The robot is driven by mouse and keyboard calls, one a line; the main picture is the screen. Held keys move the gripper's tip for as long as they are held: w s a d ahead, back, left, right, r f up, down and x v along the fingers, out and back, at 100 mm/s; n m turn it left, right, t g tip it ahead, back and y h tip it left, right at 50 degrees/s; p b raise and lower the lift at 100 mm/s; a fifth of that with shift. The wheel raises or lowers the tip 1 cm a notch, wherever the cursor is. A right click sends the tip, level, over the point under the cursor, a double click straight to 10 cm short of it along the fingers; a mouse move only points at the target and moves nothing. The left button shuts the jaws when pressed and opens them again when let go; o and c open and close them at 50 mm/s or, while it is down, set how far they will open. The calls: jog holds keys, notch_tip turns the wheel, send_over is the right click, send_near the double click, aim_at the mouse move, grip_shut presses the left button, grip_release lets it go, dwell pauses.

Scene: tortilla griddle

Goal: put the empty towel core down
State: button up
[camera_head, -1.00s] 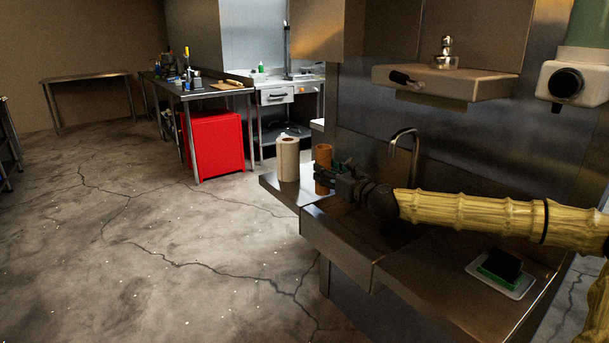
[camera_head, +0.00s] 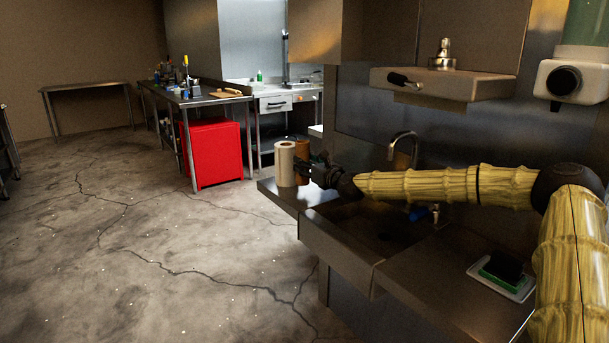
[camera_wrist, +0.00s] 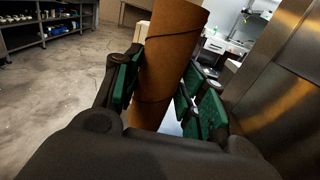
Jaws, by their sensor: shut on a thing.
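The empty towel core (camera_head: 302,154) is a brown cardboard tube, roughly upright at the far left end of the sink counter. In the wrist view the core (camera_wrist: 170,65) stands between the green finger pads, leaning in the picture. My gripper (camera_head: 313,172) is shut on it, and the wrist view shows my gripper (camera_wrist: 160,88) with a pad on each side of the tube. A white paper towel roll (camera_head: 285,165) stands upright just left of the core and partly overlaps it in the head view. I cannot tell whether the core's bottom touches the counter.
The steel counter (camera_head: 345,245) has a sink basin and a tap (camera_head: 402,143). A white tray (camera_head: 484,275) with a dark and green sponge lies at its near right. The counter's left edge drops to open floor. A red cabinet (camera_head: 215,152) stands beyond.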

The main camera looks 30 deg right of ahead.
jog(key=shift+w+f, duration=0.3)
jog(key=shift+f, duration=0.65)
jog(key=shift+w+f, duration=0.3)
jog(key=shift+f, duration=0.6)
jog(key=o, duration=0.9)
jog(key=shift+c, duration=0.2)
jog(key=s+d, duration=0.1)
jog(key=s, duration=1.1)
jog(key=shift+p, duration=0.35)
